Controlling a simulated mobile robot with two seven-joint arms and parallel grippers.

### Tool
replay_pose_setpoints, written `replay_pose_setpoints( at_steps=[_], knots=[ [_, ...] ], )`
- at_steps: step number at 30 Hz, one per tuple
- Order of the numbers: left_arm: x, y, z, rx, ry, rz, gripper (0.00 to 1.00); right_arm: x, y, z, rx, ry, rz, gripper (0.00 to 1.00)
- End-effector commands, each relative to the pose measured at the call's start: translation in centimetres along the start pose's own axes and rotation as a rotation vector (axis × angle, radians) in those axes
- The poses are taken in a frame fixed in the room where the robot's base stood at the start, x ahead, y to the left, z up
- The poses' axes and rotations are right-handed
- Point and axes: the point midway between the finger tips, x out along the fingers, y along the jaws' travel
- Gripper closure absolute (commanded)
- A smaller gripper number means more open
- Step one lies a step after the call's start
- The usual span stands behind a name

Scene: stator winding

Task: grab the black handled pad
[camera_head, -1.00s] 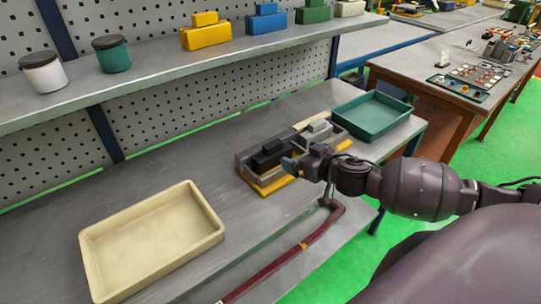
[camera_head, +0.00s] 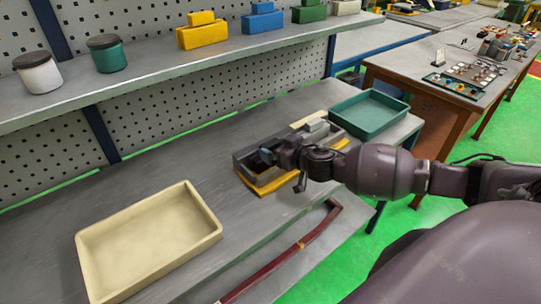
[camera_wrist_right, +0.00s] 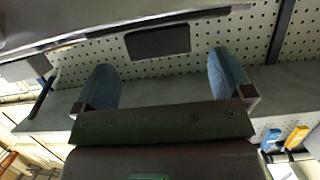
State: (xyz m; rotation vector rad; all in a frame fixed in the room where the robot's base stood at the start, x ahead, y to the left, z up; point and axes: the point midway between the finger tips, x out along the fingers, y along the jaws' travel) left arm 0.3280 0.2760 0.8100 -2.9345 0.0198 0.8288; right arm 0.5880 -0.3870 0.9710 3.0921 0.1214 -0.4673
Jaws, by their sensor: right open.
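The black handled pad stands in the left slot of a grey two-slot holder (camera_head: 247,167) with a yellow base. In the head view my right gripper (camera_head: 268,155) is at this slot and largely covers the pad. In the right wrist view the pad's dark handle (camera_wrist_right: 157,42) appears between the two blue-grey fingers and ahead of them. The right gripper (camera_wrist_right: 168,78) is open, with a gap on both sides of the handle in that view. Whether a finger touches the pad I cannot tell. My left gripper is not in view.
A grey pad (camera_head: 315,126) sits in the holder's right part. A green tray (camera_head: 372,132) stands to the right, a cream tray (camera_head: 205,238) to the left. A dark red bent bar (camera_head: 290,255) lies near the front edge. The shelf (camera_head: 150,92) above holds jars and coloured pads.

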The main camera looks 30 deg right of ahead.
Motion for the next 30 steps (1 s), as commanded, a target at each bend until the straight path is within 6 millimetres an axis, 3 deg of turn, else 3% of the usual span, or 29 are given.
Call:
replay_pose_setpoints(
  at_steps=[6, 17, 30],
  knots=[
    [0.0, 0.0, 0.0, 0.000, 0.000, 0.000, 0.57, 2.2, -0.1, 0.0, 0.000, 0.000, -0.001, 0.02],
    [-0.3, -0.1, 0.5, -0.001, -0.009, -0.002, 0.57, 2.6, 0.0, 0.0, 0.000, -0.001, 0.000, 0.04],
    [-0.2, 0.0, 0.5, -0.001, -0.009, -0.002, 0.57, 2.5, 0.0, 0.0, 0.000, -0.001, 0.000, 0.71]
  ],
)
